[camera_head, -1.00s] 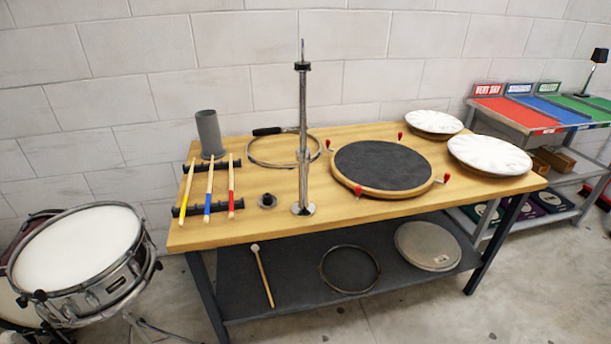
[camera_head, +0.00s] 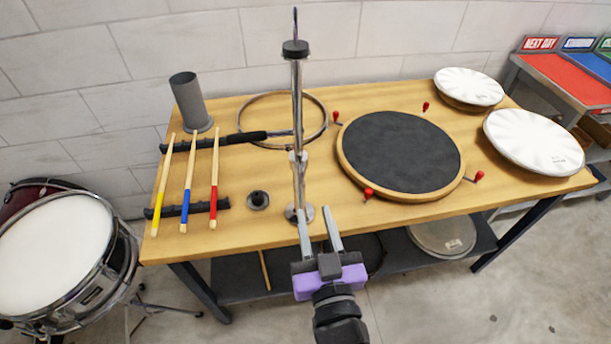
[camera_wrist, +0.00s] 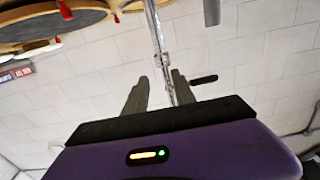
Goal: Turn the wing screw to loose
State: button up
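An upright chrome stand (camera_head: 298,115) stands near the front of the wooden bench, with a round foot and a black collar near its top. A small pale metal fitting (camera_head: 297,156) shows partway up its rod; I cannot tell whether this is the wing screw or how it is turned. My gripper (camera_head: 319,209) is open, its two fingers apart, in front of the stand's lower part and a little to the right. In the wrist view my open gripper (camera_wrist: 160,82) has the chrome rod (camera_wrist: 158,35) showing between its fingers; no contact is clear.
A round dark pad (camera_head: 400,152) with several red-knobbed screws lies right of the stand. A metal hoop (camera_head: 322,130) lies behind it. Drumsticks (camera_head: 189,185) rest on black racks at left, by a grey cylinder (camera_head: 190,103). White discs (camera_head: 535,140) stand at right.

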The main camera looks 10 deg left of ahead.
aim_at(304, 180)
jog(key=shift+a+r+p+x, duration=0.1)
jog(key=shift+r+p+x, duration=0.1)
jog(key=shift+x, duration=1.25)
jog(key=shift+a+r+p+x, duration=0.15)
jog(key=shift+p+x, duration=0.1)
jog(key=shift+x, duration=1.25)
jog(key=shift+r+p+x, duration=0.2)
jog(key=shift+x, duration=1.25)
grip_shut()
